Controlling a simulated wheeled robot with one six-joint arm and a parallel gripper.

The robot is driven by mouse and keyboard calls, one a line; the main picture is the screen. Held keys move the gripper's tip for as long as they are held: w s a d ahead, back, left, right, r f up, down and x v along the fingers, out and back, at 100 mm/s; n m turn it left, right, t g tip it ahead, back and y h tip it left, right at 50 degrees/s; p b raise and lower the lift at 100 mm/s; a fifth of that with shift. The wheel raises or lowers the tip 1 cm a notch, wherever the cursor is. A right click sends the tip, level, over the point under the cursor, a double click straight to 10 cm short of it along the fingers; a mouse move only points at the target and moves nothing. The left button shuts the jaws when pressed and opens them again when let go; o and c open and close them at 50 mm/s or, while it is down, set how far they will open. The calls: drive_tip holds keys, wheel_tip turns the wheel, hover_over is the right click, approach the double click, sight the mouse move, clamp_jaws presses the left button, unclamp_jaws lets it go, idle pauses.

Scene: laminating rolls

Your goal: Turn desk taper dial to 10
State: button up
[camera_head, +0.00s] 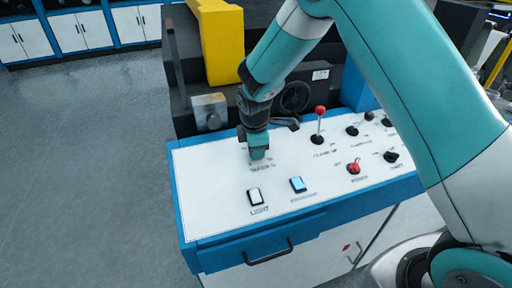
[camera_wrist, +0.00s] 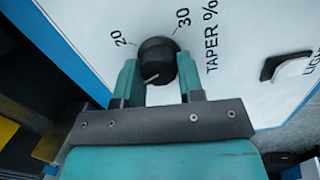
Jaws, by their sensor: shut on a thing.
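The taper dial (camera_wrist: 157,61) is a round black knob on the white desk panel, with "TAPER %" printed beside it and the marks 20 and 30 visible near it. A light pointer line shows on the knob toward its lower left. The 10 mark is not visible in the wrist view. My gripper (camera_wrist: 160,82) has its two teal fingers closed on opposite sides of the knob. In the head view my gripper (camera_head: 258,152) points down onto the panel above the "TAPER %" label and hides the dial.
The desk panel (camera_head: 215,205) also carries a white light switch (camera_head: 255,196), a blue switch (camera_head: 298,184), a red-topped lever (camera_head: 320,112) and a red knob (camera_head: 354,167). Dark machinery with a yellow block (camera_head: 221,45) stands behind. Open floor (camera_head: 85,170) lies to the left.

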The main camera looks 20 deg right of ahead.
drive_tip(key=n, duration=0.4)
drive_tip(key=shift+a+n, duration=0.1)
drive_tip(key=shift+n, duration=0.2)
idle(0.3)
drive_tip(key=o, duration=0.9)
drive_tip(key=shift+s, duration=0.1)
drive_tip(key=shift+r, duration=0.1)
drive_tip(key=s+r+b, duration=0.1)
drive_tip(key=r, duration=0.4)
drive_tip(key=s+a+r, duration=0.1)
drive_tip(key=r, duration=0.5)
drive_tip(key=s+r+b, duration=0.1)
drive_tip(key=r, duration=0.5)
drive_tip(key=shift+s+a+b, duration=0.2)
drive_tip(key=shift+s+b, duration=0.05)
drive_tip(key=shift+b, duration=0.1)
drive_tip(key=shift+f, duration=0.1)
